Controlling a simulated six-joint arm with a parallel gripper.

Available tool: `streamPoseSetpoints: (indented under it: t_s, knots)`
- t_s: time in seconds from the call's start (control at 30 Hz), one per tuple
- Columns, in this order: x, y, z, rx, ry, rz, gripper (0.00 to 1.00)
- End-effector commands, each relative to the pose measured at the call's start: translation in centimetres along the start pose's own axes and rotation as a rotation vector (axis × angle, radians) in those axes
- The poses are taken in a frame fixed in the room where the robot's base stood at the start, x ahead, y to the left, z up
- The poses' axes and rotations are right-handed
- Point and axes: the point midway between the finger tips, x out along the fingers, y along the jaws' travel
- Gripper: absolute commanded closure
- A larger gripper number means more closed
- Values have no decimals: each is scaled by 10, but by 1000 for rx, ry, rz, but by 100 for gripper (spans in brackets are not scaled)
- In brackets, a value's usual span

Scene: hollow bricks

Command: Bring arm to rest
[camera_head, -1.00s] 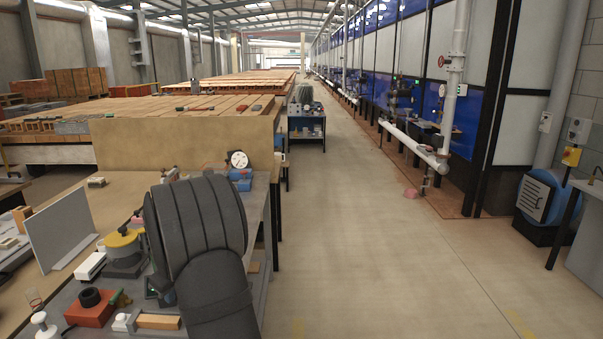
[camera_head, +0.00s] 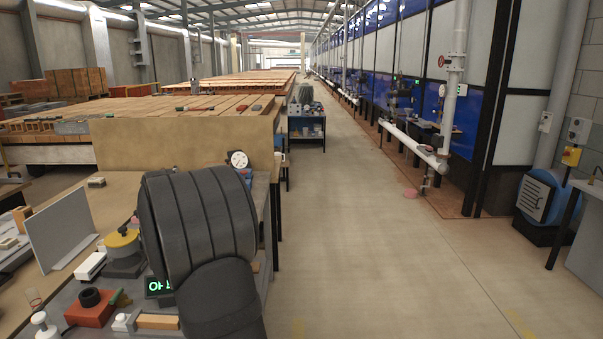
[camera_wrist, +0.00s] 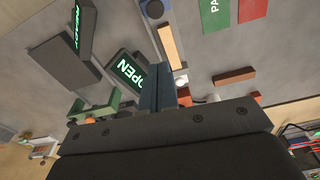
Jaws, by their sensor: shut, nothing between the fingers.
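My gripper (camera_wrist: 166,92) shows in the wrist view as two dark blue-grey fingers standing close together with nothing between them. It hangs above the grey bench top (camera_wrist: 205,55). In the head view my dark arm bulks over the front right of the bench, and the gripper itself is hidden behind it. A dark box with a lit green "OPEN" display (camera_wrist: 130,70) is just left of the fingers in the wrist view. Its green display also shows in the head view (camera_head: 157,287), left of my arm.
In the head view, a red box with a black knob (camera_head: 90,307), a wooden block (camera_head: 158,321), a yellow-topped round device (camera_head: 121,241) and an upright pale panel (camera_head: 60,225) stand left of my arm. A dial gauge (camera_head: 238,159) is behind it. The aisle (camera_head: 370,240) right is clear.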

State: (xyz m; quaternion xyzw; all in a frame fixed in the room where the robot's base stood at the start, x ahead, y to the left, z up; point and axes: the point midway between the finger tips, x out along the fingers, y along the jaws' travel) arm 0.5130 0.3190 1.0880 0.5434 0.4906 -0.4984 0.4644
Motion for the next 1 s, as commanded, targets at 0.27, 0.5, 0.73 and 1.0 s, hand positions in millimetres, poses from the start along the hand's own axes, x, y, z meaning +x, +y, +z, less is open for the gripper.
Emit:
streamPoseSetpoints:
  t_s: [0.27,0.5,0.73,1.0]
  knots:
    - [-32,-2,1,-127,-74,-24,100]
    - [-32,-2,1,-262,-71,-28,100]
    - [-32,-2,1,-302,-70,-29,100]
    - [-32,-2,3,-295,-69,-29,88]
